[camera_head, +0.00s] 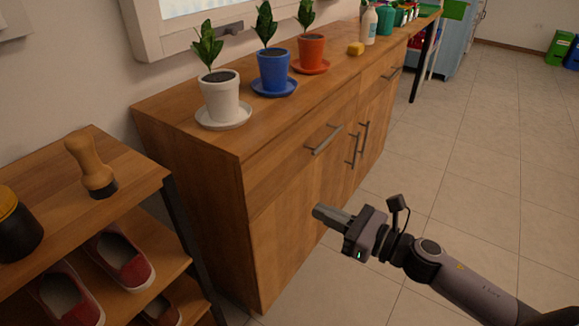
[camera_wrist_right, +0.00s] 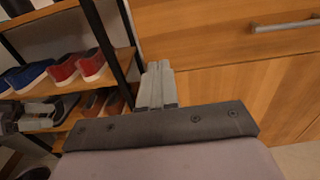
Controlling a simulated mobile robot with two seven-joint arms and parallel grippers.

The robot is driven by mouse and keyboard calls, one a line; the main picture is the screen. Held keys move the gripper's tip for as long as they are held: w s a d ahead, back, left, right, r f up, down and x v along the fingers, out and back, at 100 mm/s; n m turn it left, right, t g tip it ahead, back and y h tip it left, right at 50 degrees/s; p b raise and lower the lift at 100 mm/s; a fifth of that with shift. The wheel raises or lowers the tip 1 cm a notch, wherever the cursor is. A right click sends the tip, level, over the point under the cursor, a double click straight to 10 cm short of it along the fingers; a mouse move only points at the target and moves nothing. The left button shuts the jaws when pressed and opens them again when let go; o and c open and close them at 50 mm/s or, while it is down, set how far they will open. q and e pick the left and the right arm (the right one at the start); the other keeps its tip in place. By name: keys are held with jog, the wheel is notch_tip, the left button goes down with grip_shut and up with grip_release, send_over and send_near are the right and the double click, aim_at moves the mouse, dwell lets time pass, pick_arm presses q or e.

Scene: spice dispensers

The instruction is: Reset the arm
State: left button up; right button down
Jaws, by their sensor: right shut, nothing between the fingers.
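My right gripper (camera_head: 328,216) shows in the head view, in front of the wooden cabinet's lower doors, with its arm coming in from the bottom right. Its fingers are together and nothing is between them. In the right wrist view the closed fingers (camera_wrist_right: 156,84) point toward the gap between the shoe rack and the cabinet.
The wooden cabinet (camera_head: 275,215) bears potted plants, a yellow sponge (camera_head: 356,48) and a white bottle (camera_head: 369,25). A shoe rack (camera_head: 135,180) with shoes and a brush (camera_head: 91,166) stands at left. The tiled floor (camera_head: 470,160) at right is clear.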

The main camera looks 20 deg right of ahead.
jog(key=s+a+f+n+g+h, duration=0.15)
jog(key=s+f+n+h, duration=0.45)
jog(key=n, duration=0.9)
jog(key=s+f+n+g+h, duration=0.25)
jog(key=s+f+n, duration=0.55)
jog(key=s+n, duration=0.5)
pick_arm(q)
notch_tip(320, 180, up, 15)
jog(key=s+a+y+p, duration=0.1)
jog(key=s+a+p, duration=0.1)
jog(key=p, duration=1.8)
jog(key=shift+a+p, duration=0.35)
jog(key=shift+a, duration=0.1)
pick_arm(e)
notch_tip(320, 180, up, 16)
jog(key=w+d+n+h, duration=0.1)
jog(key=d+n, duration=0.1)
jog(key=d, duration=0.1)
jog(key=shift+f+t, duration=0.25)
jog(key=shift+t, duration=0.15)
